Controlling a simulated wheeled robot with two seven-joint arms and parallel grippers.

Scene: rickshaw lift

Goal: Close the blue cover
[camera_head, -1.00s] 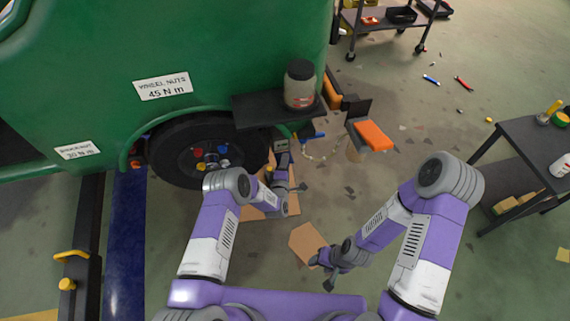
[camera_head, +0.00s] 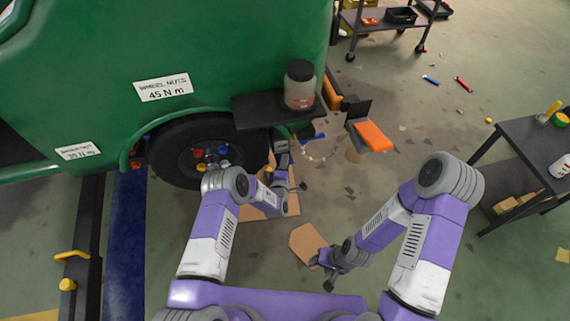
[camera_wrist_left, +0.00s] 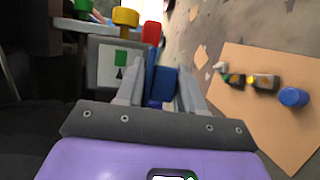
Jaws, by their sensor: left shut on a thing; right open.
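In the left wrist view a blue part (camera_wrist_left: 159,88), seemingly the blue cover, stands between the fingers of my left gripper (camera_wrist_left: 160,74). The fingers are closed on it, and their grip hides some of it. It sits beside a grey box with a white panel (camera_wrist_left: 118,63), a yellow knob (camera_wrist_left: 125,17) and a red knob (camera_wrist_left: 152,33). In the head view my left gripper (camera_head: 283,148) is below the black shelf, near a blue handle-like piece (camera_head: 312,138). My right gripper (camera_head: 321,274) is open and empty, low over the floor by a cardboard piece.
The green vehicle (camera_head: 90,60) and its wheel (camera_head: 205,150) stand at left. A jar (camera_head: 299,88) is on the black shelf (camera_head: 255,112). An orange-topped stand (camera_head: 373,136) is right of it. Cardboard (camera_wrist_left: 262,120) with small parts lies beside my left gripper. A dark cart (camera_head: 530,140) stands at right.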

